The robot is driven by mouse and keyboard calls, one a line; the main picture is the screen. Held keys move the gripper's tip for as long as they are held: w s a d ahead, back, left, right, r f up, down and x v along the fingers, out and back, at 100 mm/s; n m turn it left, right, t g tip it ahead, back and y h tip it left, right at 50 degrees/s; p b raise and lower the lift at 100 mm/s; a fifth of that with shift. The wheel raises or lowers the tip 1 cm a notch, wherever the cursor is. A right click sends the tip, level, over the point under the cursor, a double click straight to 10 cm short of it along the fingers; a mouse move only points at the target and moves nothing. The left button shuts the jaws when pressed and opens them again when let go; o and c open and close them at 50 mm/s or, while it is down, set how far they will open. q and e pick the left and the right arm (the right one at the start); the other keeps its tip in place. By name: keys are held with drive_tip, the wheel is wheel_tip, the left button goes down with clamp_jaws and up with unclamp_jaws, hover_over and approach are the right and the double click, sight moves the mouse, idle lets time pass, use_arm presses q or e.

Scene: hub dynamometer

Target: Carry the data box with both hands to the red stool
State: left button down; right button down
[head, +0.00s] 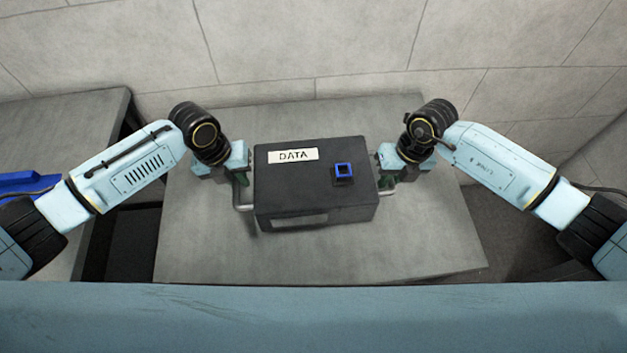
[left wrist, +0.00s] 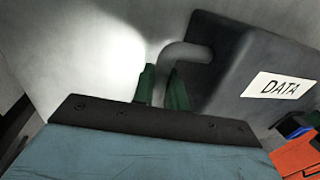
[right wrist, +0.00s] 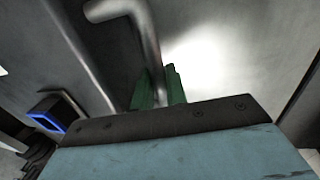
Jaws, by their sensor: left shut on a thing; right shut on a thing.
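The data box (head: 300,190) is dark grey with a white DATA label (head: 293,155) and a blue-framed square (head: 343,171) on top. It is over the grey table; I cannot tell whether it touches the top. My left gripper (head: 241,180) is shut on the box's left metal handle, which shows between green fingers in the left wrist view (left wrist: 185,52). My right gripper (head: 386,184) is shut on the right handle, also seen in the right wrist view (right wrist: 145,35). No red stool shows clearly; an orange-red thing (left wrist: 295,155) is cut off in the left wrist view.
The grey table (head: 210,250) has bare room in front of the box and on both sides. Another grey table (head: 65,125) stands at left with a blue object (head: 25,183) on it. A tiled wall (head: 300,45) closes the back.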

use_arm(q)
drive_tip(key=shift+w+r, duration=0.15)
drive_tip(key=shift+r, duration=0.05)
use_arm(e)
drive_tip(key=shift+w+r, duration=0.15)
drive_tip(key=shift+r, duration=0.1)
